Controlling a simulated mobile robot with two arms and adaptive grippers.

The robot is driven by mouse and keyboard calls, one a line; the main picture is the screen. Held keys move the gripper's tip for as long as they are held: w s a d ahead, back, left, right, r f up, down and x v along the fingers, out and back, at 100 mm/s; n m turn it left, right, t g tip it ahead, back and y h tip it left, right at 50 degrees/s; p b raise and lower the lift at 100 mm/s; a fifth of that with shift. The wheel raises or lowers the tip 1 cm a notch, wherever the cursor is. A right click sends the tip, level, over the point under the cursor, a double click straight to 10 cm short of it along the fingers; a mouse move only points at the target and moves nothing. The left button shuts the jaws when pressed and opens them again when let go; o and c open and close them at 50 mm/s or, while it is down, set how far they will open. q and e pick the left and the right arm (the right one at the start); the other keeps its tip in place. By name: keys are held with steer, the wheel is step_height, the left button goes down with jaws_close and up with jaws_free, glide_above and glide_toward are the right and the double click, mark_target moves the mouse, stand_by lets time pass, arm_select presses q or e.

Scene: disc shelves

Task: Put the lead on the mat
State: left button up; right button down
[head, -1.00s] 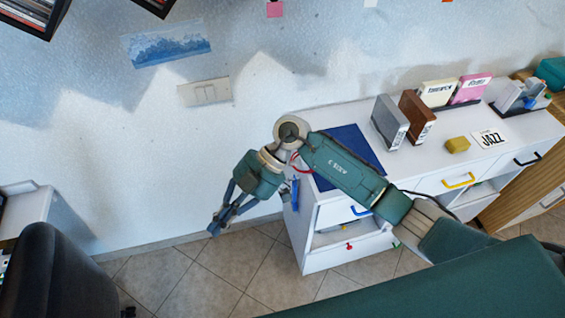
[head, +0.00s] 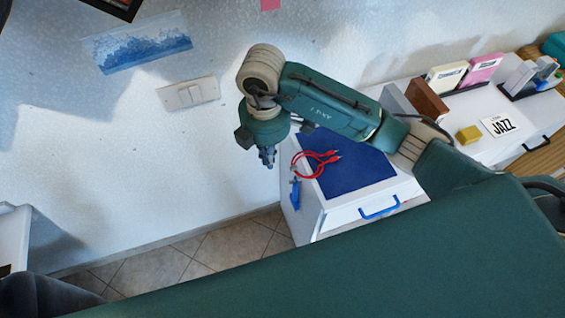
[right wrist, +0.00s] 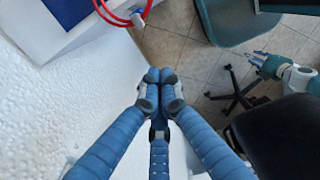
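The lead (head: 316,163) is a red looped cable with clip ends. In the head view it lies across the left part of the dark blue mat (head: 352,168), with part of its loop past the mat's left edge. The right wrist view shows the red loop (right wrist: 118,17) and a corner of the mat (right wrist: 68,10) at the top. My right gripper (head: 267,162) points down, left of the lead and apart from it. Its fingers (right wrist: 156,76) meet and hold nothing. My left gripper (right wrist: 260,62) shows small in the right wrist view, fingers apart and empty.
The mat lies on a white cabinet with a blue drawer handle (head: 380,207). A blue item (head: 294,192) hangs at its left side. A yellow block (head: 469,134) and JAZZ card (head: 501,126) stand right. A dark chair (right wrist: 282,130) shows in the right wrist view.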

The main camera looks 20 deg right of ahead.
mark_target(295, 167)
steer(key=d+f+p, duration=0.3)
steer(key=d+f, duration=0.1)
steer(key=f, duration=0.4)
steer(key=shift+w+p, duration=0.2)
steer(key=shift+p, duration=0.15)
steer(key=shift+d, duration=1.65)
steer(key=shift+a, duration=0.1)
